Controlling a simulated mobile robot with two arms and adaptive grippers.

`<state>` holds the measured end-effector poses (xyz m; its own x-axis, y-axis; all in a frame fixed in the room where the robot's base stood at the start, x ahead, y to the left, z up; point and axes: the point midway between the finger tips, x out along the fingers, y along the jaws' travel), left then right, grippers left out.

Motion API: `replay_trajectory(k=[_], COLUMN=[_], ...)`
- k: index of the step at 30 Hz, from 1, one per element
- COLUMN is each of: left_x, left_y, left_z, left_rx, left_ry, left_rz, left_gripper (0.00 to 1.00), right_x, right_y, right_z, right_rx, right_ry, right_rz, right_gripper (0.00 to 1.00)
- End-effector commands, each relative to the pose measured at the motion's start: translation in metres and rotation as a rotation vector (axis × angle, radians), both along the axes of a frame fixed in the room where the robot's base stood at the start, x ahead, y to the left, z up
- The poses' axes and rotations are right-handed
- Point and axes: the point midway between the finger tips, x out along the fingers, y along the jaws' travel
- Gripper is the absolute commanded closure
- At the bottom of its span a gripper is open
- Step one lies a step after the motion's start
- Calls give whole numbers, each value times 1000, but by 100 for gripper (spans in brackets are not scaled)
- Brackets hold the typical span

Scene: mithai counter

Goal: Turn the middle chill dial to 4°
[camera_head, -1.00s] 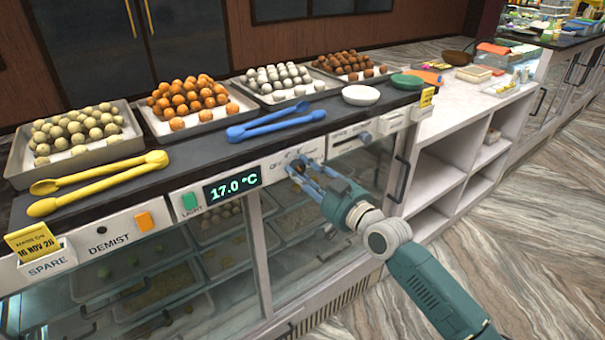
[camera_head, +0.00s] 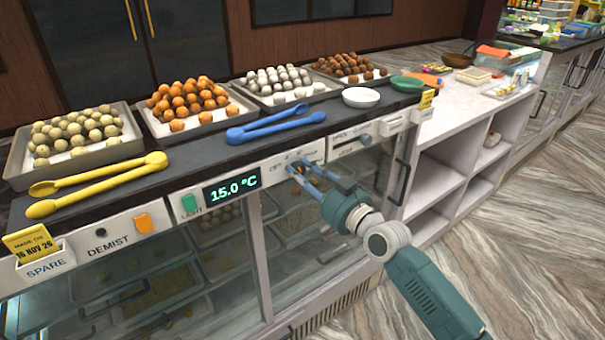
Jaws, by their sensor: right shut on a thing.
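The middle chill dial (camera_head: 297,167) is on the white front panel, right of the green digital display (camera_head: 231,187), which reads 15.0 °C. My right gripper (camera_head: 299,172) is shut on the dial, with its blue fingers on either side of it. The fingers hide most of the dial and part of its markings, so I cannot read where it points. My left gripper is not in view.
A green LIGHT switch (camera_head: 189,203) and an orange DEMIST switch (camera_head: 143,223) are on the panel to the left. A slider (camera_head: 365,140) is to the right. Blue tongs (camera_head: 276,126) and yellow tongs (camera_head: 97,184) lie on the dark counter above, before trays of sweets.

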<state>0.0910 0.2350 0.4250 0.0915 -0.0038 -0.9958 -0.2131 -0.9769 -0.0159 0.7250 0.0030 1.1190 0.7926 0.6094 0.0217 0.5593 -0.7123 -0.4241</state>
Motion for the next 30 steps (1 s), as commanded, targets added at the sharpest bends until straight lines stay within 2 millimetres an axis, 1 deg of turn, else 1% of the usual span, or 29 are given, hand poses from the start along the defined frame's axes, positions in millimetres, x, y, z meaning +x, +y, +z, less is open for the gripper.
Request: replay_trajectory(k=[1,3,11,15,17,27,30], left_x=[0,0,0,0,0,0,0], left_y=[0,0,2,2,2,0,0], left_z=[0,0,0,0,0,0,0], left_rx=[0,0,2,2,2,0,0], left_ry=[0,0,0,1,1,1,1], left_rz=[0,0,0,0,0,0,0], left_gripper=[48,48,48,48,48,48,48], right_x=[0,0,0,-6,-13,-69,-81], right_y=[0,0,0,-6,-11,-54,-64], right_z=[1,1,0,0,-1,-3,-3], right_rx=[0,0,-1,-1,-2,-4,-3], right_ry=[-2,-2,-2,-2,-2,-1,-2], right_rz=[-1,-1,0,-1,-2,-1,-1], right_gripper=[65,52,52,52,52,52,52])
